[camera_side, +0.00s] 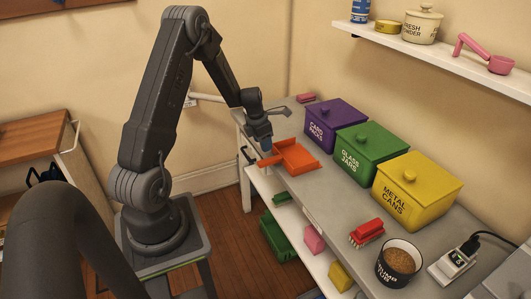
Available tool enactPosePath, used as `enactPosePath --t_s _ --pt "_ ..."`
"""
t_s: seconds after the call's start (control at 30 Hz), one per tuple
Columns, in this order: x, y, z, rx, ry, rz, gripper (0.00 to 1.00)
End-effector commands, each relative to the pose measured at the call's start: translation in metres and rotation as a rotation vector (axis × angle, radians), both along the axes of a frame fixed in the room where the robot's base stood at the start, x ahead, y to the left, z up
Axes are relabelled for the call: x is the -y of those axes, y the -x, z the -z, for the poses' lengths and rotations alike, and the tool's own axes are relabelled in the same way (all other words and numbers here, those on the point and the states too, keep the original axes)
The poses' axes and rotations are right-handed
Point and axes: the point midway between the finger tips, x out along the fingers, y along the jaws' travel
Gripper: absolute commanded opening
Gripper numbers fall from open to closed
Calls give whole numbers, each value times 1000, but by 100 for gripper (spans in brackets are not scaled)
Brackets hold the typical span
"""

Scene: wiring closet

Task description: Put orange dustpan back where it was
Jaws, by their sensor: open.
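The orange dustpan (299,157) lies on the grey worktop near its far left end, in front of the purple bin. Its handle points left toward the worktop's edge. My gripper (266,149) is open and comes down from above at the handle end of the dustpan. The fingertips are small and dark here, and I cannot tell whether they touch the handle or stand around it.
Purple (332,124), green (371,152) and yellow (416,190) lidded bins line the back of the worktop. A red brush (366,232), a dark tub (398,263) and a plugged-in device (452,264) stand nearer. A wall shelf (440,52) hangs above; a lower shelf (290,222) runs below.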

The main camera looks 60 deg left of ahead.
Motion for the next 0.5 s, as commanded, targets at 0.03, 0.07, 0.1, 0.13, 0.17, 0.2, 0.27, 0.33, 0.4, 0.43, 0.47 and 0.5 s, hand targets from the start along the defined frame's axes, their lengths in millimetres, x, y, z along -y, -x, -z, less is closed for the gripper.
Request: enactPosePath --t_s 0.03,0.07,0.1,0.13,0.17,0.2,0.27,0.33,0.4,0.43,0.47,0.5 --pt "0 2 -10 2 -2 0 53" --pt "-1 2 -14 3 -2 0 53" --pt "0 3 -19 2 -1 0 53" --pt "0 4 -22 2 -1 0 53" --pt "0 5 -25 1 -1 0 53" --pt "0 6 -28 1 -1 0 53" --pt "1 6 -32 1 -3 8 53" --pt "8 4 -41 5 -14 56 53" --pt "22 0 -59 15 -45 171 53" --pt "31 -2 -68 19 -62 239 53" --pt "42 -3 -79 25 -83 322 53" --pt "58 -5 -96 34 -117 447 53"
